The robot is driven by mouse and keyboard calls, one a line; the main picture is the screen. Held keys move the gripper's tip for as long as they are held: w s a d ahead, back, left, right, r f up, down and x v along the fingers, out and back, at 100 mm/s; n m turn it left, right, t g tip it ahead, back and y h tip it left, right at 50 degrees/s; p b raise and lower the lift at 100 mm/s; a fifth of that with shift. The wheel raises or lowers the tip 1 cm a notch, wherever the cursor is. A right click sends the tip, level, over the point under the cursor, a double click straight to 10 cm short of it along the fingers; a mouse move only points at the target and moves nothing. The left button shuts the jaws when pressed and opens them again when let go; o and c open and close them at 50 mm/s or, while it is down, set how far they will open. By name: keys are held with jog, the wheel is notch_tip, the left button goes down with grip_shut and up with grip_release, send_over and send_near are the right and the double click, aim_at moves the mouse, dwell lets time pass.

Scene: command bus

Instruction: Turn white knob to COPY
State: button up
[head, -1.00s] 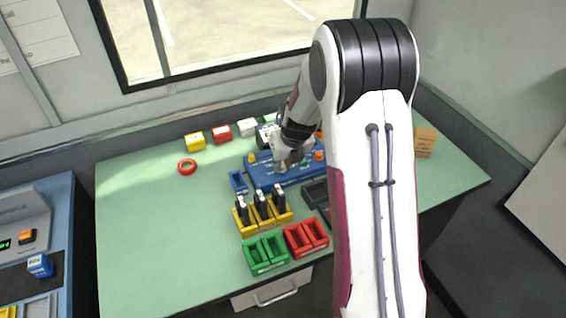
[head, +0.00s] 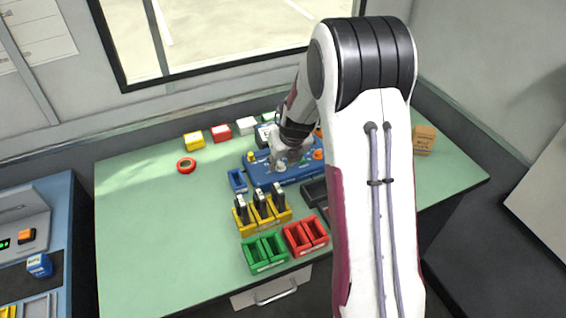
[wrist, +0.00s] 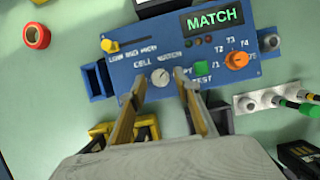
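The blue device (wrist: 150,60) lies on the green table and carries a lit green display reading MATCH (wrist: 215,18). The white knob (wrist: 161,77) is a small round dial with a dark slot, low on the device's face under printed labels too small to read surely; I cannot make out COPY. My gripper (wrist: 160,82) is open, its two tan fingers apart on either side of the white knob, with a visible gap to it. In the head view my gripper (head: 283,166) is over the blue device (head: 300,172), hiding the knob's surroundings.
A yellow knob (wrist: 108,45), an orange knob (wrist: 236,61) and a green button (wrist: 201,68) sit on the same face. Yellow holders (head: 262,214) with black pieces, green bins (head: 265,252) and red bins (head: 306,236) stand in front. The table's left side is mostly clear.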

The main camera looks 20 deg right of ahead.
aim_at(281, 165)
jog(key=shift+r, duration=0.1)
jog(key=shift+v, duration=1.5)
jog(key=s, duration=1.2)
jog(key=shift+a, duration=0.15)
jog(key=shift+w, duration=0.15)
